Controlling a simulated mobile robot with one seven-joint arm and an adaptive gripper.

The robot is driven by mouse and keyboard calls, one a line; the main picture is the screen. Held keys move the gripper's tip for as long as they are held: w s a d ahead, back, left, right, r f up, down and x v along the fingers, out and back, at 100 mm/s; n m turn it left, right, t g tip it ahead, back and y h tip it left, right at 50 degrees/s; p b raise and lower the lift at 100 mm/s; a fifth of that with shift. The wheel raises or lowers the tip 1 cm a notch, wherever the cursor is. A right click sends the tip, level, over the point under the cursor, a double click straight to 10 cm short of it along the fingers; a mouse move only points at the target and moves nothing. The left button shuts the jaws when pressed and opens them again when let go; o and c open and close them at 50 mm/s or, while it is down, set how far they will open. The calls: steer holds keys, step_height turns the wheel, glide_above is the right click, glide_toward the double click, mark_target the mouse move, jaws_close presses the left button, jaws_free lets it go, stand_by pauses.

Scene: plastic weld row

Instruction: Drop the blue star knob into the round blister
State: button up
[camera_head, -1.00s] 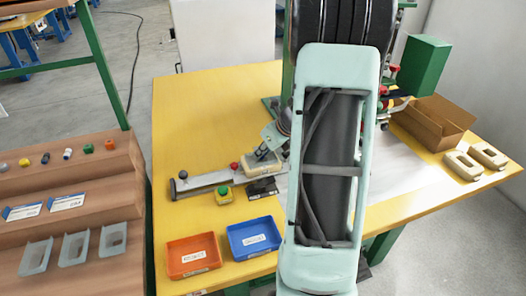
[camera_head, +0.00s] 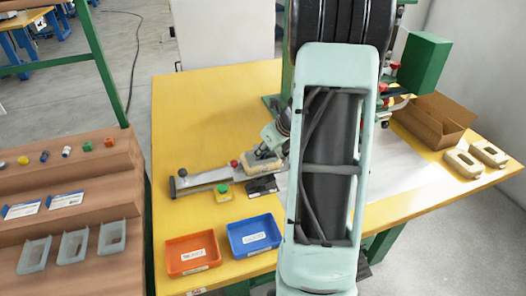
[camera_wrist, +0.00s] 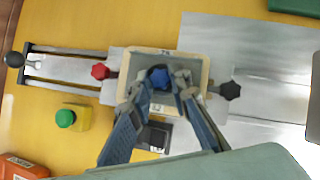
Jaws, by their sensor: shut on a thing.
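My gripper (camera_wrist: 164,90) is shut on the blue star knob (camera_wrist: 158,75), which shows between the fingertips in the wrist view. The knob is over the inside of a cream-rimmed, squarish holder with rounded corners (camera_wrist: 204,72) on the metal slide. The same holder shows in the head view (camera_head: 262,168), with my gripper (camera_head: 268,150) just above it. A round blister cannot be made out clearly; the fingers hide part of the holder's inside. I cannot tell the knob's exact height above it.
A green button on a yellow box (camera_wrist: 70,118) stands nearby. Orange (camera_head: 193,255) and blue (camera_head: 254,236) bins sit at the front. Two cream holders (camera_head: 462,164) lie right, beside an open carton (camera_head: 432,120).

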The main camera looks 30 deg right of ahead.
stand_by(0.3)
steer(key=o, duration=0.9)
steer(key=c, duration=0.5)
steer(key=shift+o, duration=0.2)
steer(key=shift+r, duration=0.15)
step_height(320, 180, up, 7)
steer(key=p, duration=0.7)
steer(key=shift+w, duration=0.1)
